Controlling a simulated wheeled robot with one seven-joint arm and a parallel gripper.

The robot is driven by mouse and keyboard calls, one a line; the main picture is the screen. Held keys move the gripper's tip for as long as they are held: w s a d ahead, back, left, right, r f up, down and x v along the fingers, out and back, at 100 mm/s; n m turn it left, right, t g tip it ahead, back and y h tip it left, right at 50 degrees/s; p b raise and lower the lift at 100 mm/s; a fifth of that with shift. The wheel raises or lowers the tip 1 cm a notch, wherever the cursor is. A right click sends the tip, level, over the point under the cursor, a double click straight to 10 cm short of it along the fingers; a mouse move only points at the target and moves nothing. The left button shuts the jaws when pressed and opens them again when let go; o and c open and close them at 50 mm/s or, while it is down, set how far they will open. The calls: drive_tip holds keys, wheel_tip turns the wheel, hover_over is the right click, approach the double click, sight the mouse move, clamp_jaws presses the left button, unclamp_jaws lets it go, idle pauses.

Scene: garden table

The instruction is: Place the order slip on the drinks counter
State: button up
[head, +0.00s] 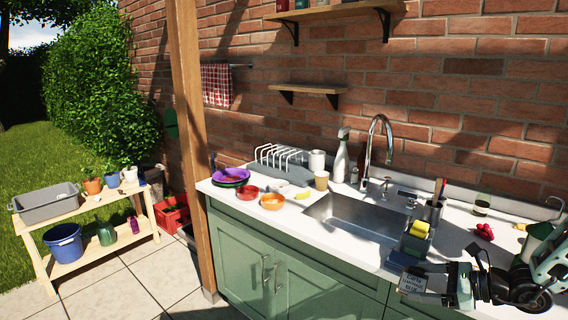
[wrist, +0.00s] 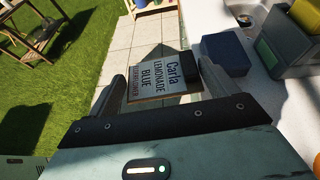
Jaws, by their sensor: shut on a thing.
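The order slip (head: 413,284) is a small pale card in a dark holder or backing. In the wrist view, the slip (wrist: 152,80) reads "Carla", "LEMONADE", "BLUE" and a further line too small to read surely. My gripper (head: 442,281) is shut on it, with a finger on either side in the wrist view (wrist: 158,84). The slip is held in the air at the front edge of the white sink counter (head: 386,262). No surface is marked as the drinks counter, so I cannot tell which one it is.
A sink (head: 358,214) with a tall tap is set in the counter. A caddy with a yellow sponge (head: 419,229) stands close behind my gripper. Bowls, a dish rack (head: 280,158) and a spray bottle (head: 341,156) stand further left. A wooden shelf (head: 86,215) stands far left beyond paving.

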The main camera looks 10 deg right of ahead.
drive_tip(key=w+a+f+m+t+h, duration=0.2)
drive_tip(key=a+f, duration=0.3)
drive_tip(key=a, duration=0.6)
drive_tip(key=shift+w+a+m+h, duration=0.25)
drive_tip(key=shift+a+m+h, duration=0.05)
drive_tip(key=shift+m+h, duration=0.35)
